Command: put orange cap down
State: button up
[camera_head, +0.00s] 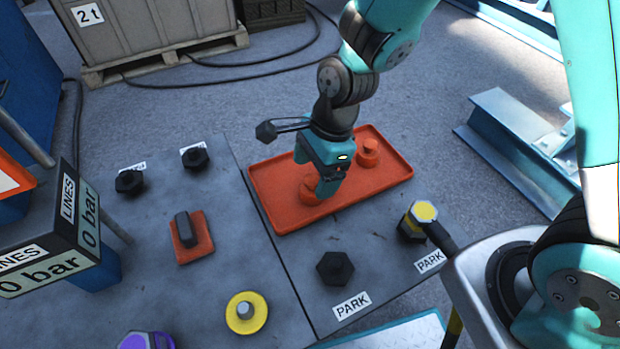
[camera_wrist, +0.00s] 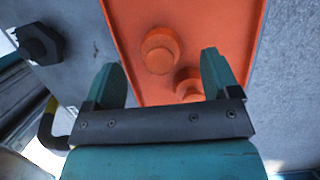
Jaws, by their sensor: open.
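Two orange caps sit in a shallow orange tray (camera_head: 385,190). The left cap (camera_head: 309,190) is partly covered by my gripper in the head view. In the wrist view this cap (camera_wrist: 160,50) shows ahead of the fingers, with no finger closed on it. The right cap (camera_head: 368,153) stands toward the tray's far right; in the wrist view this cap (camera_wrist: 190,87) is partly hidden by my gripper. My gripper (camera_head: 328,188) points down over the tray beside the left cap. Its fingers (camera_wrist: 166,75) are apart with nothing held between them. Whether a finger touches the cap is unclear.
A dark hex fitting (camera_head: 335,268) and a yellow-topped fitting (camera_head: 422,213) stand by PARK labels in front of the tray. An orange-based block (camera_head: 191,237), a yellow ring (camera_head: 246,313) and a purple piece (camera_head: 147,340) are to the left. Bare table lies between them.

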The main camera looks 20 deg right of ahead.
jog(key=p+v, duration=0.2)
jog(key=v, duration=0.5)
jog(key=s+d+r+n, duration=0.1)
jog(key=s+r+n, duration=0.5)
jog(key=n, duration=0.5)
jog(key=s+d+r+n+y, duration=0.1)
jog(key=s+r+n, duration=0.6)
jog(key=n, duration=0.5)
jog(key=shift+s+r+t, duration=0.3)
jog(key=shift+s+r, duration=0.05)
jog(key=shift+r, duration=0.5)
